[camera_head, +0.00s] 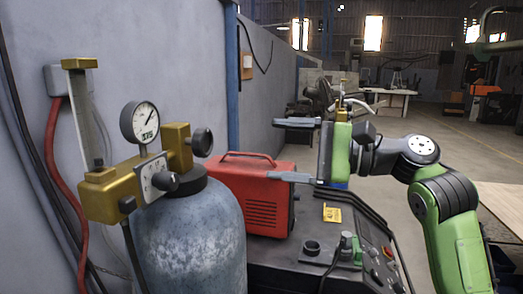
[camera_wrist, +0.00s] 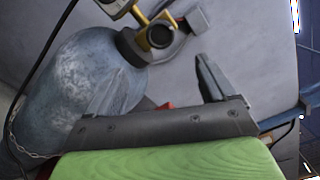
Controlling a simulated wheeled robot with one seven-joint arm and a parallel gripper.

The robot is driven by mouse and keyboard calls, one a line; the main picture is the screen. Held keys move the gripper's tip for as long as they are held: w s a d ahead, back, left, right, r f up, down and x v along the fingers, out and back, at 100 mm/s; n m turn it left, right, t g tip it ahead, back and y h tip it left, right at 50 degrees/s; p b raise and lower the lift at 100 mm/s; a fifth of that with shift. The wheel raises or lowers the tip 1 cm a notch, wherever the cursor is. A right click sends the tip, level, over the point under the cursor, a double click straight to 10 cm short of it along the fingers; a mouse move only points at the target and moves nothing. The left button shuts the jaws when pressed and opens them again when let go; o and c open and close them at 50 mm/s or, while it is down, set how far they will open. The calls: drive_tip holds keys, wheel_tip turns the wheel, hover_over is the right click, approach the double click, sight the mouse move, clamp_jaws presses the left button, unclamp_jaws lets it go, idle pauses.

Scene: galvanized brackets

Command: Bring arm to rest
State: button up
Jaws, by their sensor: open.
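My green arm (camera_head: 455,220) reaches up from the lower right and bends left in the head view. My gripper (camera_head: 294,150) is open, its two grey fingers spread one above the other, with nothing between them. It hangs in the air above and in front of the red box (camera_head: 245,190). In the wrist view my gripper (camera_wrist: 155,90) shows both fingers apart and empty, pointing towards the wall and the grey gas cylinder (camera_wrist: 75,80). No object touches the fingers.
The gas cylinder (camera_head: 195,240) with its brass regulator (camera_head: 125,190) and gauge (camera_head: 140,122) stands at the left by the wall (camera_head: 180,70). A dark machine with a control panel (camera_head: 375,255) is below my gripper. Open floor (camera_head: 440,140) lies at the right.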

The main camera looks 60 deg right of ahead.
drive_tip(key=a+f+n+g+h, duration=0.1)
drive_tip(key=a+f+n+g, duration=0.2)
drive_tip(key=a, duration=0.4)
drive_tip(key=w+a+f+n+h, duration=0.1)
drive_tip(key=a+f+n, duration=0.2)
drive_tip(key=a+n, duration=0.35)
drive_tip(key=a+f+n+g+h, duration=0.1)
drive_tip(key=a+f+n+g, duration=0.15)
drive_tip(key=a, duration=0.55)
drive_tip(key=a+f+n+g+h, duration=0.1)
drive_tip(key=a+f+n+g, duration=0.2)
drive_tip(key=f, duration=0.7)
drive_tip(key=s+a+f+n+g+h, duration=0.1)
drive_tip(key=a+f+n+g+h, duration=0.1)
drive_tip(key=f, duration=0.9)
drive_tip(key=a+n+g, duration=0.1)
drive_tip(key=a+n, duration=0.1)
drive_tip(key=shift+s+n, duration=0.15)
drive_tip(key=shift+n, duration=0.15)
